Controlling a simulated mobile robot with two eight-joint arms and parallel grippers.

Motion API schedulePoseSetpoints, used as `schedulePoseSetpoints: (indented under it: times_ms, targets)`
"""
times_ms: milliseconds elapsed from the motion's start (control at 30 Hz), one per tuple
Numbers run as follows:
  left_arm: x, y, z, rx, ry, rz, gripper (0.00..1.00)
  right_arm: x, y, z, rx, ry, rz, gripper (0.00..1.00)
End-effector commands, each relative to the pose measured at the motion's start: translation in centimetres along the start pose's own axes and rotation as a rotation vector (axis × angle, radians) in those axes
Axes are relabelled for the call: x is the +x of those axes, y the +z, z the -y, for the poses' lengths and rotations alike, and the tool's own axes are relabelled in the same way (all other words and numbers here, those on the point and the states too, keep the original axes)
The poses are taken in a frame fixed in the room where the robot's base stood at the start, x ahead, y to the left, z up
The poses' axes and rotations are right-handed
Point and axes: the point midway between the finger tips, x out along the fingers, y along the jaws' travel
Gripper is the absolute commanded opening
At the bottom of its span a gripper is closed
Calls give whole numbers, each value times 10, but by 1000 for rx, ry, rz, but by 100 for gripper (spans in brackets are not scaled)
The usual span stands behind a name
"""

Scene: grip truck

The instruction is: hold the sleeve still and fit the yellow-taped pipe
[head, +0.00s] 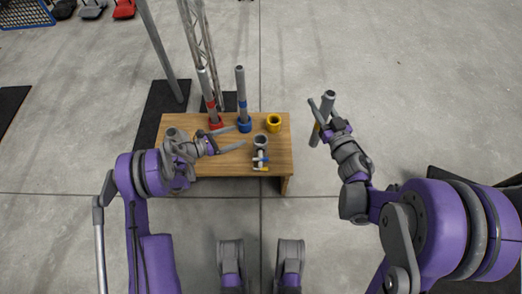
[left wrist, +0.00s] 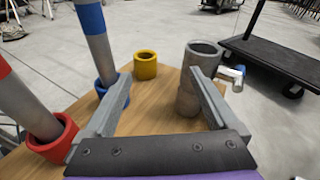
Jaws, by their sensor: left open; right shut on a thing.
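A yellow ring-shaped sleeve (head: 273,123) stands empty at the back right of the wooden table; it also shows in the left wrist view (left wrist: 145,68). A grey cylinder (head: 260,140) stands in front of it, and in the left wrist view (left wrist: 203,50) my gripper's right finger partly covers it. My left gripper (head: 239,137) is open and empty over the table, its fingers (left wrist: 159,76) pointing toward the sleeve, apart from it. My right gripper (head: 322,118) is shut on a grey pipe (head: 327,99) with yellow tape, held tilted beside the table's right edge.
A red sleeve (head: 216,124) and a blue sleeve (head: 244,125) on the wooden table (head: 217,162) each hold an upright pipe. A lattice truss stands behind. Floor right of the table is clear.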

Motion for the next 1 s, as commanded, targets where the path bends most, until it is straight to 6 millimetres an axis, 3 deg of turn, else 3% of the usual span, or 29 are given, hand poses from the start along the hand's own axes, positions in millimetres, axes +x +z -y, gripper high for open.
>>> schedulePoseSetpoints:
  times_ms: [100, 300, 567, 1000]
  targets:
    - [-3, -42, 16, 85, -88, -56, 92, 0, -2, 0, 0, 0, 0, 0]
    - [-8, -80, 33, 161, -176, -106, 92, 0, -2, 0, 0, 0, -1, 0]
    - [6, -89, 39, 174, -194, -115, 92, 0, -1, 0, 0, 0, 0, 0]
    - [68, -97, 50, 172, -192, -114, 92, 2, 11, -1, 0, 0, 0, 0]
